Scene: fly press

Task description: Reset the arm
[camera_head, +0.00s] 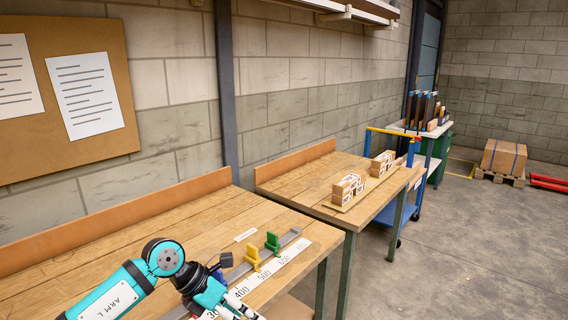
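My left arm comes in from the lower left; it is teal and black and its link is marked "ARM L". My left gripper (247,313) is at the bottom edge, low over the near workbench (190,222) by the numbered scale strip (278,268). Its fingertips are cut off by the frame, so I cannot tell if it is open or shut. A metal rail (290,236) beside the strip bears a yellow stop (253,258) and a green stop (272,243), both apart from the gripper. No fly press and no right gripper show.
A second bench (310,180) holds wooden block stacks (348,188) on a board. Behind it stand a blue trolley (412,195) and a rack of dark upright items (420,108). A box (504,157) sits on a pallet.

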